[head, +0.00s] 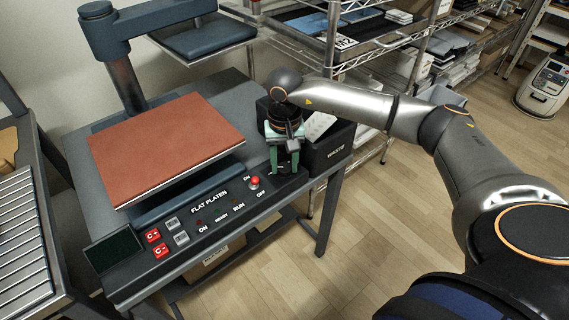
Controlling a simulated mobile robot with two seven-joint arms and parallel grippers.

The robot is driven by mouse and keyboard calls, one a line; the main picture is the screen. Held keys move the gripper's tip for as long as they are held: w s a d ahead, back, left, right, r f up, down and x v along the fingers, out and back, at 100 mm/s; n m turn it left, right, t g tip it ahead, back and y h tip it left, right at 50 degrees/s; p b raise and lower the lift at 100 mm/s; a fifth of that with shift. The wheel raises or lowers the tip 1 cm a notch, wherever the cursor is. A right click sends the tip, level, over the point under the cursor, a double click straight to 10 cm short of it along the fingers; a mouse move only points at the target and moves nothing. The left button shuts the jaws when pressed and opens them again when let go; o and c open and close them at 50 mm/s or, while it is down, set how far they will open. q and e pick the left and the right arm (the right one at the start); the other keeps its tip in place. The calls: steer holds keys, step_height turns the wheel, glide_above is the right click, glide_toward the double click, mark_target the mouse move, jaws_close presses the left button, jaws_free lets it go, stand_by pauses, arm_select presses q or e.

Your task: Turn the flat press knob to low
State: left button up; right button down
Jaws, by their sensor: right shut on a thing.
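The flat press, labelled FLAT PLATEN, stands on a dark table, with a red-brown platen (165,145) and a sloped black control panel (215,208) along its front edge. My right gripper (285,172) points down at the right end of this panel, with its green fingers shut on the flat press knob. The gripper and its fingers hide the knob, so I cannot read its setting. My left gripper is not in view.
The upper press plate (208,38) is raised at the back. Red buttons (157,243) and a dark screen (113,249) are on the panel's left. Wire shelves (400,40) stand behind.

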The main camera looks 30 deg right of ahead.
mark_target(285, 167)
stand_by(0.4)
steer(key=shift+c, duration=2.1)
jaws_free()
step_height(285, 167, up, 12)
steer(key=p, duration=0.1)
steer(key=shift+r+p, duration=0.25)
steer(key=shift+p, duration=0.1)
